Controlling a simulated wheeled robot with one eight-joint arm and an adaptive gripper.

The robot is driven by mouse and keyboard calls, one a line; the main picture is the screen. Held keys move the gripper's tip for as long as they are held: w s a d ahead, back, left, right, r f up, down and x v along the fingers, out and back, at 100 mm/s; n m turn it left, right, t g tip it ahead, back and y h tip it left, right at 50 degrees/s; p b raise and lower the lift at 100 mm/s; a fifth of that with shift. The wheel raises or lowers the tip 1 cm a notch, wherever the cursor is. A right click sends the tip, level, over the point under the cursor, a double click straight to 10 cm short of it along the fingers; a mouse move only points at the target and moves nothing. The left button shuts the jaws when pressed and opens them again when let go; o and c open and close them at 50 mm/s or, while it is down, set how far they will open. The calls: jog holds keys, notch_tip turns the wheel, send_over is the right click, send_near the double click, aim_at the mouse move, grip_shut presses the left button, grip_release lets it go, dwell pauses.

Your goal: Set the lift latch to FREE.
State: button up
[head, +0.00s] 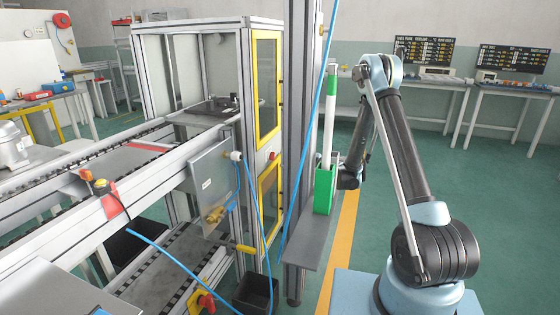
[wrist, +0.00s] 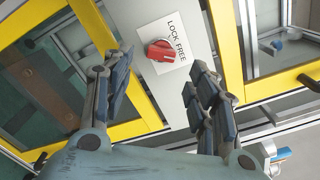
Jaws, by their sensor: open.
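In the wrist view a red rotary knob (wrist: 159,50) sits on a white plate (wrist: 174,83) between two yellow-framed panels. The words LOCK and FREE are printed beside the knob, on its right. I cannot tell for sure which word the knob points to. My gripper (wrist: 162,65) is open, with one finger on each side of the plate in the picture and nothing between them. The fingers look apart from the knob. In the head view a small red knob (head: 274,156) shows on the cabinet post, and my gripper is mostly hidden behind the grey column.
The yellow-framed cabinet (head: 190,75) stands behind the conveyor (head: 110,190). The floor at right is clear.

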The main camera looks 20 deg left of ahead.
jog(key=d, duration=0.6)
jog(key=shift+s+d, duration=0.15)
jog(key=shift+s, duration=0.1)
